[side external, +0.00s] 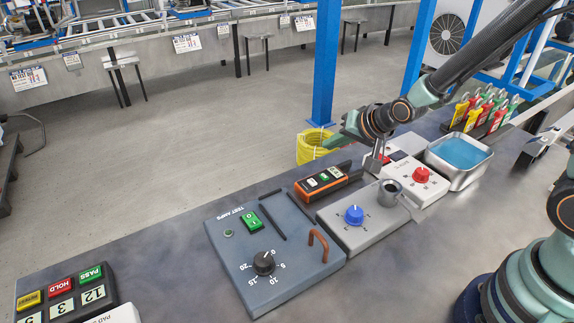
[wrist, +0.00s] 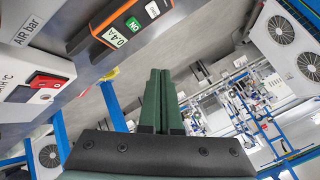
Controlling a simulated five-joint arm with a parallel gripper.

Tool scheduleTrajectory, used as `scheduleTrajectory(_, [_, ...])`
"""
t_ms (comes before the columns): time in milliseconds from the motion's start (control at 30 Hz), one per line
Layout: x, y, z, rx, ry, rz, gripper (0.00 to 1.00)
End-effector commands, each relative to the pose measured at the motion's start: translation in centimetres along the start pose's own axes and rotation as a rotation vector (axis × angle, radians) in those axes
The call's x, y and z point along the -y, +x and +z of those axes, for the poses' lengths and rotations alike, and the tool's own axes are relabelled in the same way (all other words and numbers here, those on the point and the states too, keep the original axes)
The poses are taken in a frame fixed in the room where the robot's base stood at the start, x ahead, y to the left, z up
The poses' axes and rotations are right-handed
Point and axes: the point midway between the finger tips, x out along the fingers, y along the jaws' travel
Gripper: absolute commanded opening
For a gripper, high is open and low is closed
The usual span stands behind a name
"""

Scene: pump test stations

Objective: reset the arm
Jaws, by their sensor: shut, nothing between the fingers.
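My arm reaches in from the right. Below and beside the gripper is an orange-and-black tester (side external: 321,181); it also shows in the wrist view (wrist: 128,20) with a green ON button.
A blue-grey test panel (side external: 240,270) with a black dial and a grey panel (side external: 340,232) with a blue knob stand on the bench. A white red-knob unit (side external: 430,190), a metal tray (side external: 470,180) of blue liquid and a padlock rack (side external: 483,125) are to the right. A blue post (side external: 325,70) rises behind.

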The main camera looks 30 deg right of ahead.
Motion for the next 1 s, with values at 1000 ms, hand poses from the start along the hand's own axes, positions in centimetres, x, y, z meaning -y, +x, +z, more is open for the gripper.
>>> scheduleTrajectory(1000, [-3.9,-21.3,-0.2,0.252,-0.659,0.167,0.00])
